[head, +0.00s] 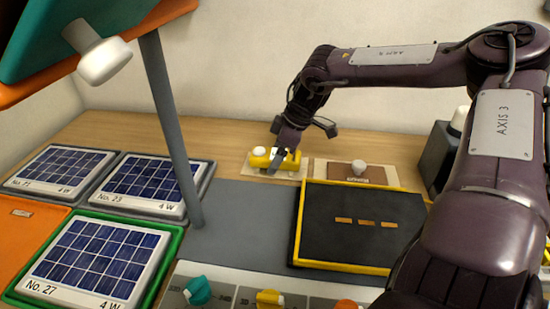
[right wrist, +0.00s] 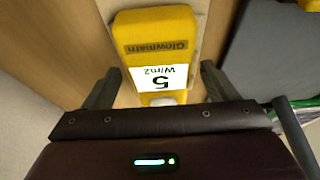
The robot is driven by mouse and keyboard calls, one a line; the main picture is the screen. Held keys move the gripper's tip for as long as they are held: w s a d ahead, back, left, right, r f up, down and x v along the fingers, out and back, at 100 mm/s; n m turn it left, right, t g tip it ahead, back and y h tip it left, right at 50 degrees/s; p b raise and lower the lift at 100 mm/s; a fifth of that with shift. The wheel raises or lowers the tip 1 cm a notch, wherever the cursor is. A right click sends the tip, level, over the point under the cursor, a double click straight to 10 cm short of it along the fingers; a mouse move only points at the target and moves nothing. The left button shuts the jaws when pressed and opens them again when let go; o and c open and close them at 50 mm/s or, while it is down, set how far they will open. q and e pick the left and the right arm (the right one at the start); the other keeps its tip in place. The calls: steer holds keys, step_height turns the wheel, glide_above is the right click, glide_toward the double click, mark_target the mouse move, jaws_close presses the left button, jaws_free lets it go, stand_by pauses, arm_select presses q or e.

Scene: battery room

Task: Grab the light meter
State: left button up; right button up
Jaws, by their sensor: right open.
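The light meter (head: 260,161) is a yellow body with a pale round dome, lying on a light board at the back of the table. In the right wrist view the light meter (right wrist: 155,32) shows the label "Glowmarn" and a white display reading 5 W/m2. My right gripper (head: 284,158) is over the meter's right end. In the right wrist view my right gripper (right wrist: 160,70) is open, with one finger on each side of the meter's near end and gaps between. My left gripper is not in view.
A yellow-rimmed black tray (head: 322,246) is right of centre, with a board with a knob (head: 359,168) behind it. A grey post (head: 171,130) stands left of the meter. Solar panels (head: 97,260) lie at left. A panel with coloured knobs (head: 235,290) is in front.

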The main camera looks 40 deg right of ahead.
steer(key=c, duration=1.1)
steer(key=shift+r, duration=0.15)
steer(key=shift+c, duration=0.2)
